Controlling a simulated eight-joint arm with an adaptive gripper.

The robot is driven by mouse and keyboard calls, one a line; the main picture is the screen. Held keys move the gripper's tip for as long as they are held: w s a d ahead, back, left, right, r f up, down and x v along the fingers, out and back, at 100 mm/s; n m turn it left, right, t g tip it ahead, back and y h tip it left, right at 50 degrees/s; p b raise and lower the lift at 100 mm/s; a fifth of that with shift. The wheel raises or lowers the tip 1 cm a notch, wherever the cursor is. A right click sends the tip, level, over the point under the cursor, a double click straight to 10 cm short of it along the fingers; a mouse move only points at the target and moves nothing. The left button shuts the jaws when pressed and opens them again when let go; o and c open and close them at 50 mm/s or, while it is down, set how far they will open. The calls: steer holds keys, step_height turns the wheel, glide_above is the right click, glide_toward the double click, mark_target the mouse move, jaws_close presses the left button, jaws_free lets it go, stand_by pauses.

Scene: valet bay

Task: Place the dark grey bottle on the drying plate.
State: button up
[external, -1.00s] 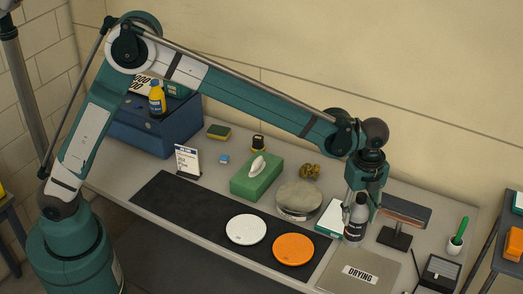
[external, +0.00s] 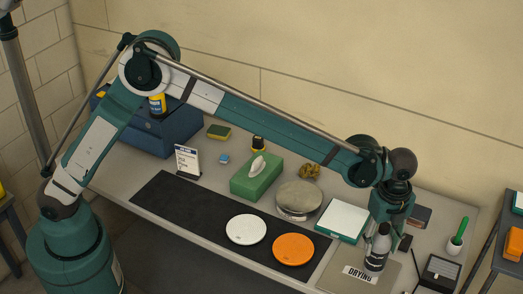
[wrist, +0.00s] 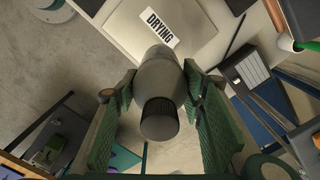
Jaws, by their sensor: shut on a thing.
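The dark grey bottle (external: 376,252) is upright between the fingers of my gripper (external: 382,228), which is shut on it. In the wrist view the bottle (wrist: 160,80), with its black cap toward the camera, sits between the two green finger pads of my gripper (wrist: 158,100). The drying plate (external: 345,270) is a flat grey plate with a white "DRYING" label at the front right of the table. The bottle appears over the plate's right part in the external view. I cannot tell whether its base touches the plate. In the wrist view the plate (wrist: 205,22) shows beyond the bottle.
A white pad with a green edge (external: 341,220) lies behind the plate. A dark box (external: 440,272) stands to its right, near a green-handled brush in a white cup (external: 457,240). White (external: 246,229) and orange (external: 293,249) discs lie on the black mat to the left.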

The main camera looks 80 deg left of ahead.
mark_target(374, 264)
steer(key=shift+f, duration=3.05)
steer(key=shift+f+p, duration=0.4)
steer(key=shift+f, duration=1.6)
steer(key=o, duration=1.1)
step_height(374, 264, up, 12)
steer(key=shift+r+b, duration=0.15)
steer(key=shift+b, duration=0.2)
